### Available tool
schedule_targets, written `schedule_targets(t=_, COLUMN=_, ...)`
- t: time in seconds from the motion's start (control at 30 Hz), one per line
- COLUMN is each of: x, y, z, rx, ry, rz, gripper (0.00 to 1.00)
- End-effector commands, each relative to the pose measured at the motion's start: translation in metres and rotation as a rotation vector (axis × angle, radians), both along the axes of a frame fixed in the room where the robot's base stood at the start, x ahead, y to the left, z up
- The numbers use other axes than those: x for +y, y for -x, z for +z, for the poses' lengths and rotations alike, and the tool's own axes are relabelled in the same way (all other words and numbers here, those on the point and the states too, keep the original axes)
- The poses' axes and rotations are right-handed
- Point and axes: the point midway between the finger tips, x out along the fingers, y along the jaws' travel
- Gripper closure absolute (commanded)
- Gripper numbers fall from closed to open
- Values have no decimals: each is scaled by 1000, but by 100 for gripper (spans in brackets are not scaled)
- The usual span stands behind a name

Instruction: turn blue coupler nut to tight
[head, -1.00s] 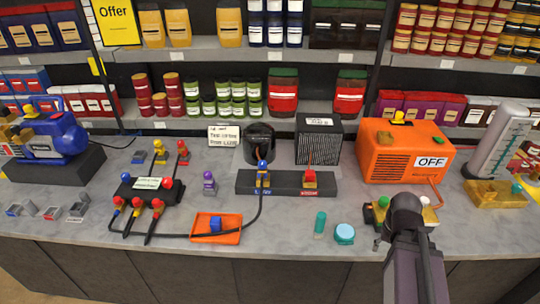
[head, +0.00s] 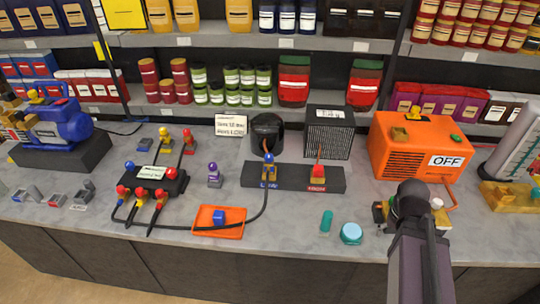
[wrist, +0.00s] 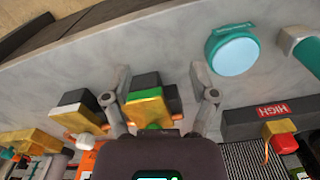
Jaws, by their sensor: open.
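The low port's blue-topped brass coupler (head: 268,172) stands on the left of a dark block on the counter, with a black hose running from it. I cannot make out its nut clearly, and it does not show in the wrist view. My gripper is mostly hidden behind my arm in the head view, over the counter's right part. In the wrist view my gripper (wrist: 160,75) is open and empty. Its fingers stand either side of a brass fitting with a green part (wrist: 152,112); contact cannot be told.
A red-topped coupler (head: 318,174) stands on the same block; it shows at right in the wrist view (wrist: 280,135). A teal cap (head: 351,233) and teal cylinder (head: 326,222) lie in front. An orange machine (head: 416,150) reading OFF stands behind my arm. An orange tray (head: 233,230) is left.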

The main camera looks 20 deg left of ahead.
Motion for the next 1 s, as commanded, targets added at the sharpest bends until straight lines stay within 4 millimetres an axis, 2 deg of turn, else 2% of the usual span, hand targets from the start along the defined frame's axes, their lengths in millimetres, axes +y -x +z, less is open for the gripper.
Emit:
schedule_targets(t=0.17, x=16, y=-18, z=13, rx=0, ry=0, rz=90, gripper=23)
schedule_targets(t=0.37, x=59, y=-55, z=41, rx=0, ry=0, rz=318, gripper=23)
schedule_targets(t=0.57, x=128, y=-100, z=76, rx=1, ry=0, rz=642, gripper=23)
schedule_targets(t=0.7, x=183, y=-125, z=100, rx=0, ry=0, rz=878, gripper=23)
schedule_targets(t=0.87, x=253, y=-148, z=128, rx=0, ry=0, rz=1149, gripper=23)
schedule_targets(t=1.0, x=316, y=-162, z=151, rx=1, ry=0, rz=1381, gripper=23)
